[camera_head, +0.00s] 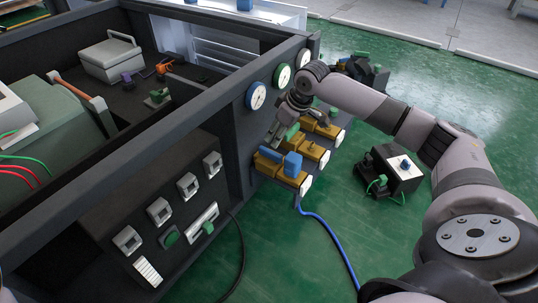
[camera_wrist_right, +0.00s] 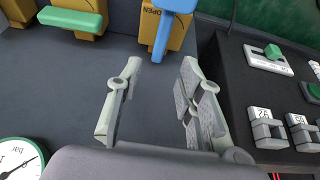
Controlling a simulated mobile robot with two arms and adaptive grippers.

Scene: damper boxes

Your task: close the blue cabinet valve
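The blue valve handle (camera_head: 292,163) sits on a yellow valve body (camera_head: 268,166) at the near end of the row on the cabinet's outer face. In the right wrist view the blue handle (camera_wrist_right: 164,32) is at the top centre, in front of a yellow body marked OPEN. My right gripper (camera_head: 277,132) is just above the valve row. In its wrist view the fingers (camera_wrist_right: 158,75) are spread apart with nothing between them. The blue handle lies just beyond the fingertips, with no contact visible. My left gripper is not in view.
A green-handled valve (camera_wrist_right: 72,20) is beside the blue one. A blue-rimmed gauge (camera_head: 256,96) and a green-rimmed gauge (camera_head: 282,77) are on the cabinet face. A blue hose (camera_head: 331,229) runs down from the valves. A small dark box (camera_head: 403,172) stands on the green floor.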

